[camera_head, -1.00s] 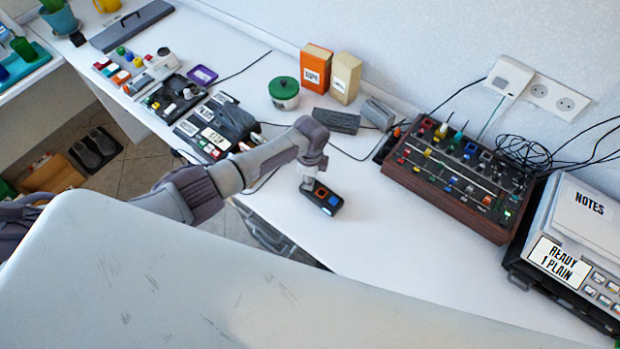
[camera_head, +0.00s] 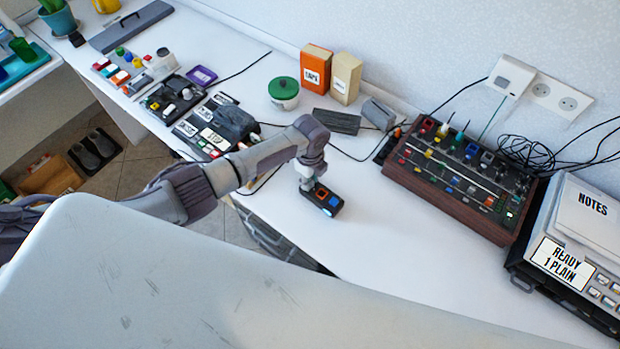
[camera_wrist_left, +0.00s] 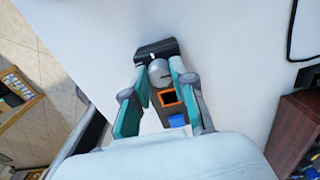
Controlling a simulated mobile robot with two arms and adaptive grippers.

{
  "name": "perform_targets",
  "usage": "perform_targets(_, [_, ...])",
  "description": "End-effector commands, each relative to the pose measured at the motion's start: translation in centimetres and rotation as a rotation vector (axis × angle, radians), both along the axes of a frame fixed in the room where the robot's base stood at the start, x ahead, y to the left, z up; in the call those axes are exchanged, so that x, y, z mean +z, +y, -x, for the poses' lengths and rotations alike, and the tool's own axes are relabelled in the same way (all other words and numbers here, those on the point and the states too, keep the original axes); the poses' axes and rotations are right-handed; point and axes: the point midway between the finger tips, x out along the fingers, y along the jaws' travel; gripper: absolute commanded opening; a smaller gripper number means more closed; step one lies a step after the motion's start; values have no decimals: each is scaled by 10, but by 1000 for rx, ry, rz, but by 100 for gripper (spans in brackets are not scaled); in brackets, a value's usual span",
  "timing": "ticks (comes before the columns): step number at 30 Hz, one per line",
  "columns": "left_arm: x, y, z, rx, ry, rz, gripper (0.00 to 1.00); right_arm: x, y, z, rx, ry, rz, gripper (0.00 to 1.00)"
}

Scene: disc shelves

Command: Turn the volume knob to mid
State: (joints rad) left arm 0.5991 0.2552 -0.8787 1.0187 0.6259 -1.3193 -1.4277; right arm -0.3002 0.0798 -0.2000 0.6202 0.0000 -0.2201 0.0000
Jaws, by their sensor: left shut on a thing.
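A small black control box (camera_head: 326,201) with an orange-framed button and a blue button lies on the white desk near its front edge. It also shows in the left wrist view (camera_wrist_left: 176,110). Its round grey volume knob (camera_wrist_left: 159,74) sits at the box's far end in that view, with a dark mark on its top. My left gripper (camera_wrist_left: 159,64) points down at the box and is shut on the knob, one teal-sided finger on each side. In the head view the gripper hides the knob. My right gripper is not in view.
A mixer panel in a wooden case (camera_head: 455,180) stands to the right, with a printer-like machine (camera_head: 570,245) beyond it. Several other devices (camera_head: 215,125) and a green-lidded pot (camera_head: 284,92) stand left and behind. The desk around the box is clear.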

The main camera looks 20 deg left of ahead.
Motion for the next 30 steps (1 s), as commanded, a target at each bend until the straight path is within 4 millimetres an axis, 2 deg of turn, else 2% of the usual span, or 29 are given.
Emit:
perform_targets(7, [0,0,-1,1,-1,-1,0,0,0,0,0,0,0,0])
perform_targets(8, [0,0,-1,1,-1,-1,29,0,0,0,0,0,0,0])
perform_targets(12, [0,0,0,1,-1,0,51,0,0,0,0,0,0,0])
perform_targets(23, [4,0,-1,1,-2,1,51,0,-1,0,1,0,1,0])
perform_targets(26, [15,0,-1,0,-4,2,51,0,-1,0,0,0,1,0])
perform_targets(30, [42,0,-2,-1,-6,2,51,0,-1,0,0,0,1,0])
